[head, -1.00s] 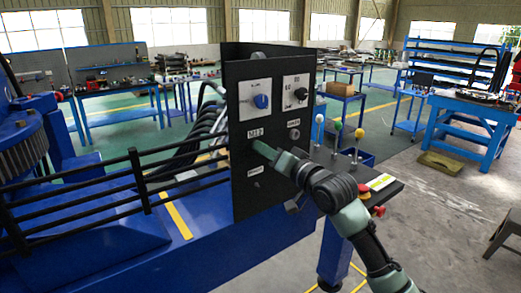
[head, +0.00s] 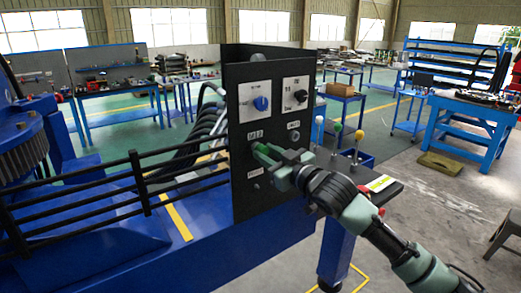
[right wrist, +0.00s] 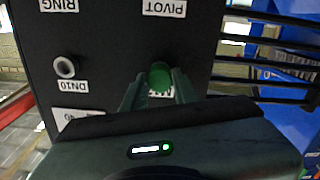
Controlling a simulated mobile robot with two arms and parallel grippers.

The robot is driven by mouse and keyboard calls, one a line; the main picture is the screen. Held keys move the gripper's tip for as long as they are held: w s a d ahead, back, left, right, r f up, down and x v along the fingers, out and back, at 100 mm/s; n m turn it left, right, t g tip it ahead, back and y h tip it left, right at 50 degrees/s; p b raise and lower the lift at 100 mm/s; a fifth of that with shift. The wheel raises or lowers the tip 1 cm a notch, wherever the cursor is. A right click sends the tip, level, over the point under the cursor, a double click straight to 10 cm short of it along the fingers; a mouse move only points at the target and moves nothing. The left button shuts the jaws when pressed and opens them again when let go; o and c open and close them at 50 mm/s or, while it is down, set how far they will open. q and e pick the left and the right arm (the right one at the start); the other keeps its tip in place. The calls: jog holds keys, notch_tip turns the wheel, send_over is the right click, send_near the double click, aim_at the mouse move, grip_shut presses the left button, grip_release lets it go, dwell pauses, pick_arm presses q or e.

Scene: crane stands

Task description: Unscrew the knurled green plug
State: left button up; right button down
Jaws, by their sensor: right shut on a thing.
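The green plug (right wrist: 160,73) sits in the front of the black panel (right wrist: 110,60), between the two fingers in the right wrist view. Its round end shows; its sides are partly hidden by the fingers. In the head view the plug (head: 261,148) is a small green spot at the panel, mostly covered by my gripper. My right gripper (head: 271,153) reaches the panel from the right and is shut on the plug. Its fingers also show in the right wrist view (right wrist: 158,88). My left gripper is not in view.
A blue knob (head: 261,103), a black switch (head: 301,96) and a grey fitting (head: 295,136) are on the same panel. Levers with coloured balls (head: 338,127) stand right of it. Black rails (head: 140,185) run to its left.

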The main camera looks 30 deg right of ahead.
jog(key=n, duration=0.2)
jog(key=shift+f+n+p, duration=0.1)
jog(key=shift+n+p, duration=0.2)
jog(key=n, duration=0.2)
jog(key=shift+f+n, duration=0.1)
jog(key=shift+n, duration=0.2)
jog(key=shift+n+p, duration=0.5)
jog(key=shift+n, duration=0.7)
jog(key=n, duration=0.2)
jog(key=shift+n, duration=0.3)
jog(key=c, duration=1.2)
grip_release()
jog(key=shift+c, duration=0.2)
jog(key=shift+o, duration=1)
jog(key=shift+s, duration=0.2)
jog(key=shift+w, duration=0.1)
jog(key=shift+c, duration=0.7)
